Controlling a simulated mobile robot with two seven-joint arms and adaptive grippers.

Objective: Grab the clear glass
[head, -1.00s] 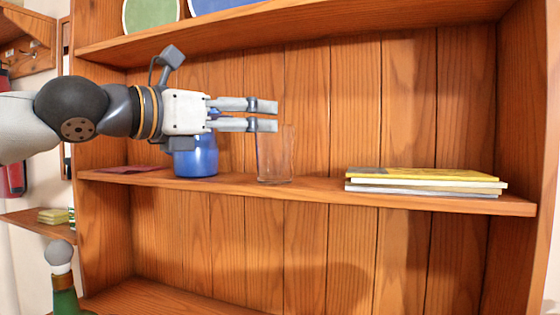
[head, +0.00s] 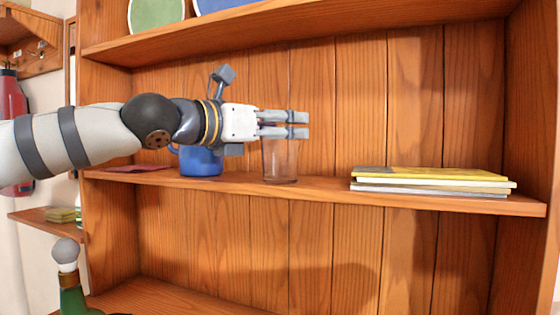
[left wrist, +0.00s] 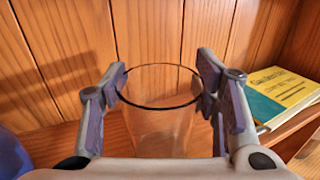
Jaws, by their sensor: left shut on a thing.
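The clear glass (head: 281,163) stands upright on the middle shelf, to the right of the blue mug. My left gripper (head: 298,124) reaches in from the left at the height of the glass's rim. In the left wrist view the glass (left wrist: 160,115) is between the two fingers of the left gripper (left wrist: 163,88), which are shut on it near the rim, one on each side. The gripper hides the top of the glass in the head view. My right gripper is not in view.
The blue mug (head: 201,162) stands just left of the glass, below my gripper. A stack of books (head: 432,181) lies flat at the right of the shelf (head: 320,189), with bare shelf between. Plates (head: 156,14) stand on the shelf above.

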